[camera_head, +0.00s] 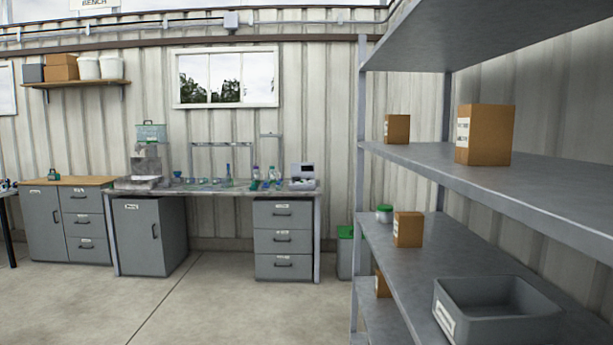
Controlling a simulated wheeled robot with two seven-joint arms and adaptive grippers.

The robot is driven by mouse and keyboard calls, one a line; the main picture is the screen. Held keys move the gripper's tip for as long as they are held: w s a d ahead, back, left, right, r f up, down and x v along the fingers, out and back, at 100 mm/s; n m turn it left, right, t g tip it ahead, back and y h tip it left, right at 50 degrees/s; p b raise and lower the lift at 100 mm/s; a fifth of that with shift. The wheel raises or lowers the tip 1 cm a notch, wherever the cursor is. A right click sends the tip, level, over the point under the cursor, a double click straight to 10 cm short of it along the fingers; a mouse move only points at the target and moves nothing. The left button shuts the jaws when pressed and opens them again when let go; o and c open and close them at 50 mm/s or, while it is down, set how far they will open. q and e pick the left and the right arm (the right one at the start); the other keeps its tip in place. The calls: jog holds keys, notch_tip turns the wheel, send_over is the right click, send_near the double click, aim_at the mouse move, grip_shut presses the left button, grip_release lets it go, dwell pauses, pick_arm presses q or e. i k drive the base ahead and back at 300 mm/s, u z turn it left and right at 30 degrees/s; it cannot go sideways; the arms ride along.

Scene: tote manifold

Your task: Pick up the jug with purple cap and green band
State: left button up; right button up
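A cluster of small bottles (265,178) stands on the right part of the workbench (225,188) against the far wall. One of them, seen small, has what looks like a purple top and green on its body (255,179). It may be the jug with purple cap and green band, but it is too small to be sure. Neither of my grippers is in view.
Grey cabinets (150,237) and drawers (283,240) stand under the bench. A tall metal shelf rack (400,158) with cardboard boxes (485,134) and a grey tote (497,307) fills the right side, close by. The concrete floor (215,300) before the bench is clear.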

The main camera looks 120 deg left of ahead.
aim_at(255, 178)
jog(key=u, duration=4.55)
jog(key=k, duration=1.4)
jog(key=z, duration=0.2)
jog(key=i, duration=2.3)
jog(key=u, duration=0.55)
jog(key=i, duration=2.2)
jog(key=u, duration=0.15)
